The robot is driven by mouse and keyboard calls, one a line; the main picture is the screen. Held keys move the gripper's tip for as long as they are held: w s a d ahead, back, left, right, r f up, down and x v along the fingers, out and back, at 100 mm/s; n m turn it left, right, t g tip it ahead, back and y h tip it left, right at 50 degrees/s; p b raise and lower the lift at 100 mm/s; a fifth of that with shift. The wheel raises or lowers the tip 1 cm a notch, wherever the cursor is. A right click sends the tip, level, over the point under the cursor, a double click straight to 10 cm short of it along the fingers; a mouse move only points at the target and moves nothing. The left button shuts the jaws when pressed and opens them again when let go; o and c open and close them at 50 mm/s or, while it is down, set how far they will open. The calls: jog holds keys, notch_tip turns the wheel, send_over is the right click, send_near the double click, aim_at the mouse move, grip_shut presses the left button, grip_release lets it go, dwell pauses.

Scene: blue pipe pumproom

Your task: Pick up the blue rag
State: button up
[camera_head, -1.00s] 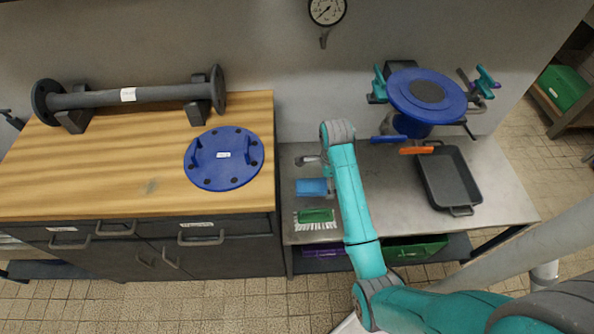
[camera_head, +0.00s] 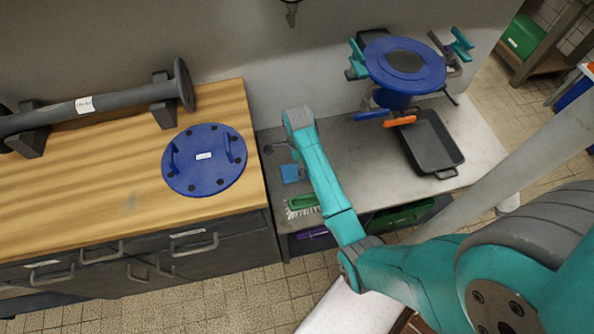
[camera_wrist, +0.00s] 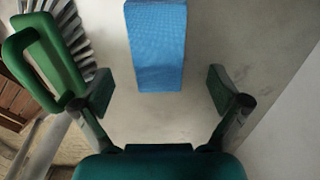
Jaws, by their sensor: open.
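The blue rag (camera_head: 291,173) lies on the grey metal bench, left of my arm in the head view. In the wrist view the rag (camera_wrist: 157,48) is a blue textured block at the top middle, beyond my fingertips and roughly centred between them. My gripper (camera_wrist: 168,92) is open and empty, its two fingers spread to either side. In the head view my gripper is mostly hidden by my arm near the rag.
A green-handled brush (camera_wrist: 45,55) lies close by the left finger; the brush (camera_head: 302,205) is near the bench's front edge. A dark tray (camera_head: 452,168) and a blue flanged valve (camera_head: 428,68) stand right. A wooden-topped cabinet (camera_head: 100,225) bears a blue disc (camera_head: 222,182).

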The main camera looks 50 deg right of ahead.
notch_tip(320, 180, down, 4)
jog(key=shift+a+f, duration=0.1)
jog(key=c, duration=1.2)
jog(key=shift+c, duration=0.2)
